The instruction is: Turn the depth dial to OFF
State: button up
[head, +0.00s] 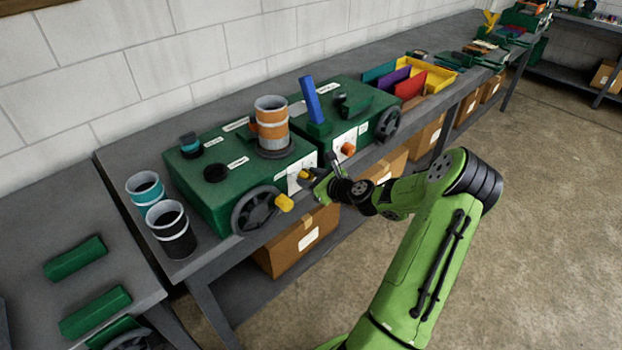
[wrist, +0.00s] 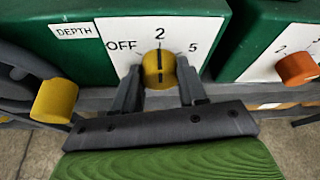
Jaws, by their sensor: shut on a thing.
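The depth dial (wrist: 158,70) is a yellow knob on a white plate on the front of a green machine (wrist: 60,60). The plate reads OFF at left, 2 at top and 5 at right, and a DEPTH label is at upper left. The dial's dark line stands upright, in line with the 2. My gripper (wrist: 158,90) is shut on the dial, one finger on each side. In the head view the dial (head: 303,175) is a small yellow spot, with my gripper (head: 317,182) at it; the finger contact is too small to tell there.
A black handwheel with a yellow handle (wrist: 55,100) is close at left. A second green machine with an orange dial (wrist: 297,68) is at right. Cups (head: 172,232) stand on the bench, and a cardboard box (head: 297,243) sits below. Open floor lies at right.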

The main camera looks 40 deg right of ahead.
jog(key=n+h+b, duration=0.1)
jog(key=n+b, duration=0.1)
jog(key=shift+a+f+n+h, duration=0.2)
jog(key=shift+n+h, duration=0.1)
jog(key=shift+h, duration=0.1)
jog(key=shift+a+f+n+t+h+b, duration=0.1)
jog(key=shift+n+t+h+b, duration=0.5)
jog(key=shift+n+b, duration=1.45)
jog(key=shift+a+f+n+t+h+b, duration=0.2)
jog(key=shift+n+h+b, duration=0.7)
jog(key=shift+b, duration=2.2)
jog(key=shift+d+r, duration=0.2)
jog(key=o, duration=1.1)
jog(key=shift+c, duration=0.2)
